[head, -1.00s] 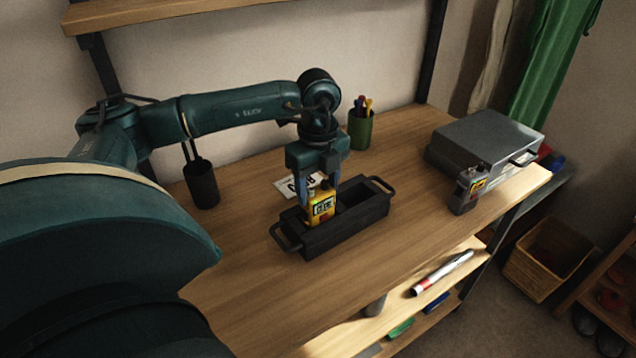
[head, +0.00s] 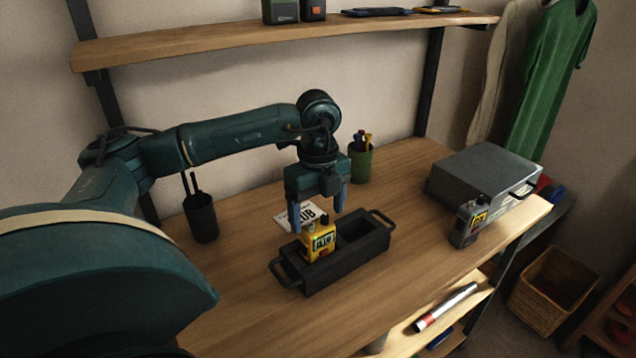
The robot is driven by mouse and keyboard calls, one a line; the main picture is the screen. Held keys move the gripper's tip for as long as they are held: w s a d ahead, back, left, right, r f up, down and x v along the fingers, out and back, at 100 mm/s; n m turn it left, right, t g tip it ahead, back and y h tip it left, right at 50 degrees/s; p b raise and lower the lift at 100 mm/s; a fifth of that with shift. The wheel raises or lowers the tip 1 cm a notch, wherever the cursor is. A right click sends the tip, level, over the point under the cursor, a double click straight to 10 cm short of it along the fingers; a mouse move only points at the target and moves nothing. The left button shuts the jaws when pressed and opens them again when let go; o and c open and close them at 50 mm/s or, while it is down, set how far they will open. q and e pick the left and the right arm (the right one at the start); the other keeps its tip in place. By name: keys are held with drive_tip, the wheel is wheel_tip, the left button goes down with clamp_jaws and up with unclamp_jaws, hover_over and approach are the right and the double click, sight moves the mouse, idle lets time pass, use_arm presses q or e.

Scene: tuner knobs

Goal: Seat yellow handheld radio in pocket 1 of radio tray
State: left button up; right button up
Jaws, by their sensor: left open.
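The yellow handheld radio (head: 318,243) stands upright in the left pocket of the black radio tray (head: 350,269), with its upper part above the rim. How deep it sits is hidden by the tray wall. The tray's right pocket looks empty. I see no pocket number. My left gripper (head: 318,217) is open and empty just above the radio, with its fingers spread wide to either side and apart from it. My right gripper is not in view.
A grey radio (head: 468,225) stands near the right table edge, before a grey case (head: 487,177). A green pen cup (head: 361,163) stands behind the tray, a black cup (head: 201,217) at left. A printed card (head: 299,216) lies behind the tray. Front table is clear.

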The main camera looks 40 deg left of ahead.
use_arm(q)
wheel_tip(320, 180, up, 10)
drive_tip(key=shift+f+b, duration=0.2)
drive_tip(key=shift+b, duration=0.1)
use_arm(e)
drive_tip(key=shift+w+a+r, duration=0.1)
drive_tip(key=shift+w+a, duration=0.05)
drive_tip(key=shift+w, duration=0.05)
